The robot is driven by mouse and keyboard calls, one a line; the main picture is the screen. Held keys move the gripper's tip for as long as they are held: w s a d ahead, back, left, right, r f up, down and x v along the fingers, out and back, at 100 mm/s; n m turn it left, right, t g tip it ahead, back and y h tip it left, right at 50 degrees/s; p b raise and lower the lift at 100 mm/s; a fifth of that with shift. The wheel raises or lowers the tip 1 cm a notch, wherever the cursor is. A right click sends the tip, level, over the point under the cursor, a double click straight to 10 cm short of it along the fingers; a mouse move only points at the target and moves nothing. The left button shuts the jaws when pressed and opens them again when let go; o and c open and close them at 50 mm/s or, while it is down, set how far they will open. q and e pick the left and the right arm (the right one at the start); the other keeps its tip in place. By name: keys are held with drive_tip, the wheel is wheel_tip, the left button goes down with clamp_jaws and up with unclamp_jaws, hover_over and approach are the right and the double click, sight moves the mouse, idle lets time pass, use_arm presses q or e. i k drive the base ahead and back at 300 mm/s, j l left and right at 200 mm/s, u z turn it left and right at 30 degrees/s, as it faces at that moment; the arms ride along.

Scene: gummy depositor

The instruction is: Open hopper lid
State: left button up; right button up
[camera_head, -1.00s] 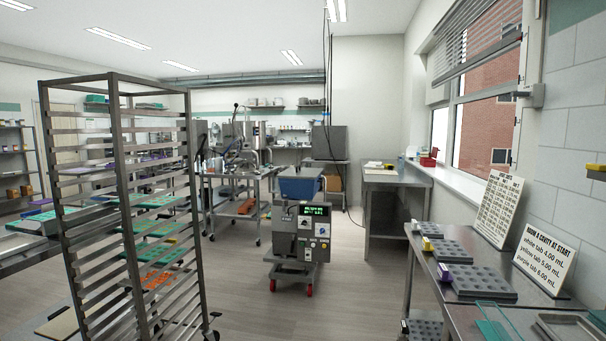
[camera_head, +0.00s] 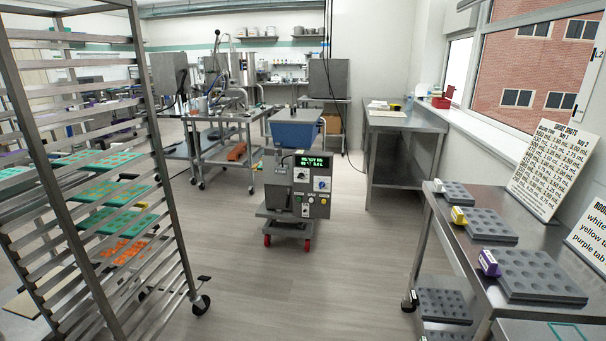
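The gummy depositor (camera_head: 298,185) stands on a low cart with red casters in the middle of the floor, ahead of me. Its front panel has a lit green display and several knobs. The hopper (camera_head: 294,133) on top is a blue bin. A grey, flat lid (camera_head: 295,115) seems to cover its top; whether it is fully shut is too small to tell. Neither of my grippers is in view.
A tall tray rack (camera_head: 165,215) with green and orange trays stands close on the left. A steel table (camera_head: 440,225) with grey molds and signs runs along the right. A steel cart (camera_head: 222,118) and bench (camera_head: 405,122) stand behind the depositor. The floor (camera_head: 310,290) between is clear.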

sight(293, 115)
drive_tip(key=i+u, duration=0.1)
drive_tip(key=i, duration=2.8)
